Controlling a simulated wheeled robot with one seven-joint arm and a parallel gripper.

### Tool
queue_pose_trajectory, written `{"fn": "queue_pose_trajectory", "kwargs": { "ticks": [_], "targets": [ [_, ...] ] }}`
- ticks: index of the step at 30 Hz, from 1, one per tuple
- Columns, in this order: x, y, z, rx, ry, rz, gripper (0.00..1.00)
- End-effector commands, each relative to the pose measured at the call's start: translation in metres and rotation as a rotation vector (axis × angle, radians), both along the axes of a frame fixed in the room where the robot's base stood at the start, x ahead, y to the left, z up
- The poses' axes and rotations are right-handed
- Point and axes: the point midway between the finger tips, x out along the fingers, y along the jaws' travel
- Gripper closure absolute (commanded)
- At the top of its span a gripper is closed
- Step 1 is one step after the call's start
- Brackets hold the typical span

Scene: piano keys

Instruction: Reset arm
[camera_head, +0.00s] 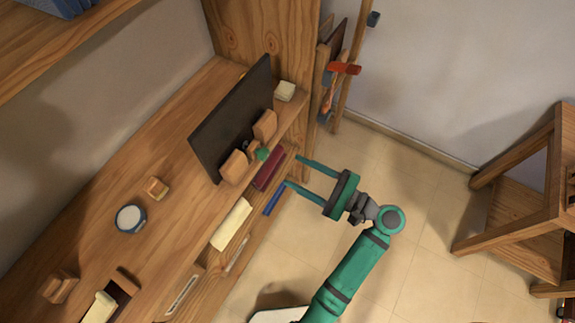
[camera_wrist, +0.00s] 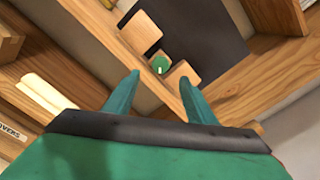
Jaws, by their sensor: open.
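My gripper (camera_head: 292,171) is green, with two long fingers spread apart and nothing between them. In the head view it reaches left toward the front edge of the wooden desk (camera_head: 100,200), at the end of my extended arm. In the wrist view my gripper (camera_wrist: 158,82) shows its two fingertips apart. Beyond them are a green round piece (camera_wrist: 160,65) between wooden blocks, and a dark panel (camera_wrist: 205,30). In the head view the green piece (camera_head: 262,154) sits by the foot of the dark upright panel (camera_head: 232,115).
A dark red block (camera_head: 268,169), a blue bar (camera_head: 274,198) and a cream roll (camera_head: 231,224) lie along the desk front. A round blue-white item (camera_head: 130,218) is on the desktop. A wooden stand (camera_head: 525,200) is at right. Tiled floor (camera_head: 425,200) between is clear.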

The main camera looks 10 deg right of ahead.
Motion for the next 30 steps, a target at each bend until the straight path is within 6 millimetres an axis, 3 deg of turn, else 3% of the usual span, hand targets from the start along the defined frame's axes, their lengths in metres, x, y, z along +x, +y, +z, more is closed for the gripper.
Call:
{"fn": "queue_pose_trajectory", "kwargs": {
  "ticks": [23, 26, 30],
  "targets": [
    [-0.006, -0.006, -0.002, -0.002, 0.003, -0.002, 0.49],
    [-0.005, 0.0, -0.015, -0.027, 0.016, -0.031, 0.49],
    [-0.006, 0.014, -0.057, -0.134, 0.05, -0.127, 0.49]
  ]
}}
